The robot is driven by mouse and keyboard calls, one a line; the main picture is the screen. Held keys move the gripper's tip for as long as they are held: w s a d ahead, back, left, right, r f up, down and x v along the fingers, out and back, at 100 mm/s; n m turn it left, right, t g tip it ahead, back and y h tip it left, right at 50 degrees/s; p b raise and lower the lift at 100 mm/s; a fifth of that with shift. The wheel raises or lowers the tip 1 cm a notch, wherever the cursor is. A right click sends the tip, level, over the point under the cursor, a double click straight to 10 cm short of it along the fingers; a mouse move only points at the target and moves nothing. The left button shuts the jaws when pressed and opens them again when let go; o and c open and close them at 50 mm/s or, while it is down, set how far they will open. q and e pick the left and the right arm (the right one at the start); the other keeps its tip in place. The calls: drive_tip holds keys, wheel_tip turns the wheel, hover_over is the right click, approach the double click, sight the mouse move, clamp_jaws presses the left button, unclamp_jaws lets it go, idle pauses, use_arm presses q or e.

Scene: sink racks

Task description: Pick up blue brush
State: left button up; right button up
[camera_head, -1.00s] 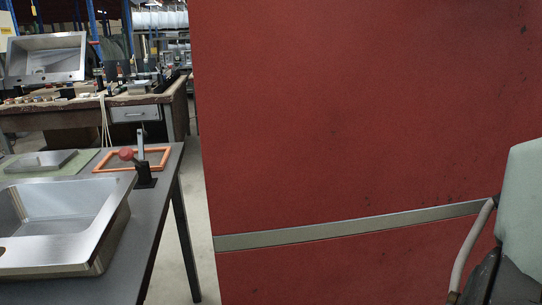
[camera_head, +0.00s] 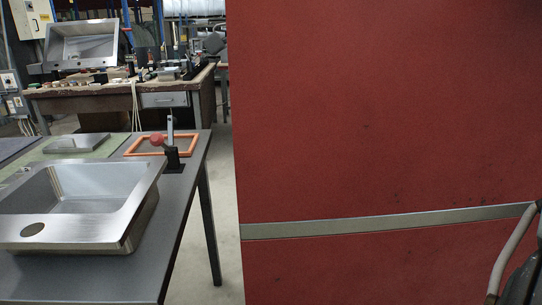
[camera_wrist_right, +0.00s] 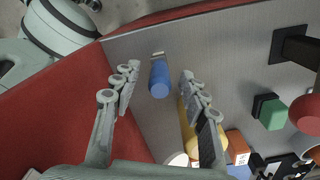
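The blue brush (camera_wrist_right: 160,82) shows in the right wrist view, with a blue handle and a pale, metallic-looking end pointing up in the picture. It lies on a grey surface (camera_wrist_right: 224,55). My right gripper (camera_wrist_right: 160,72) is open, with one finger to each side of the brush in the picture. No finger visibly touches it, and the distance to it is hard to tell. I cannot make out the brush in the head view. My left gripper is in neither view.
In the right wrist view, a yellow cylinder (camera_wrist_right: 187,128) and a green block (camera_wrist_right: 271,113) lie nearby. In the head view, a large red panel (camera_head: 385,120) fills the right. A steel sink (camera_head: 85,200) stands on the grey table (camera_head: 185,210) at left.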

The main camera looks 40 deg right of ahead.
clamp_jaws()
drive_tip(key=shift+r, duration=0.15)
wheel_tip(320, 180, up, 10)
drive_tip(key=shift+f, duration=0.1)
idle(0.4)
